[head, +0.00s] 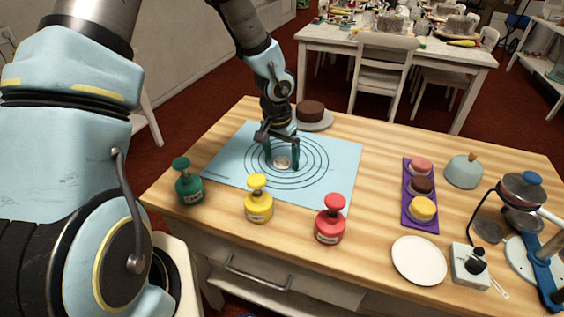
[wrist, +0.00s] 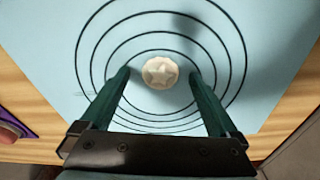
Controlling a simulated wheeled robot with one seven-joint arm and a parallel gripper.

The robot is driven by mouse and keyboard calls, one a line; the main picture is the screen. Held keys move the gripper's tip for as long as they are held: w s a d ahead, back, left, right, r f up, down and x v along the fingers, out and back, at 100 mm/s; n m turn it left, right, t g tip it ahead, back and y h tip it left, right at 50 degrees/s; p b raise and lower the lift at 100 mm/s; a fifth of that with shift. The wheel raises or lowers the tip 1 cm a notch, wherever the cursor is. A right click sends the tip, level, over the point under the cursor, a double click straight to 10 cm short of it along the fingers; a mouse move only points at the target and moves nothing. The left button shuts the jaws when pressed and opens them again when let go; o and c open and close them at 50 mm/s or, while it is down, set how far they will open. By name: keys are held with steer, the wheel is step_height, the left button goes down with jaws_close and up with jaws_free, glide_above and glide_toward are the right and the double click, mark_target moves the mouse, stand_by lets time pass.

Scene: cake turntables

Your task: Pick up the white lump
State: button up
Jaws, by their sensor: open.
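The white lump (wrist: 160,72) is small and round with a star-like mark on top. It lies on the light blue mat (wrist: 30,45), inside the innermost of the printed rings. It also shows in the head view (head: 282,162), partly framed by the fingers. My gripper (wrist: 160,78) is open, with one finger on each side of the lump and a gap to each. In the head view my gripper (head: 282,165) points down over the middle of the mat (head: 230,150). I cannot tell the exact fingertip height above the mat.
Green (head: 188,185), yellow (head: 258,202) and red (head: 329,222) bottles stand along the mat's near side. A dark cake (head: 311,110) on a plate stands behind my gripper. A purple tray (head: 411,214) with three small cakes, a white plate (head: 419,261) and a blue stand (head: 549,255) are at right.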

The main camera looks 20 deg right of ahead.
steer(key=c, duration=1.4)
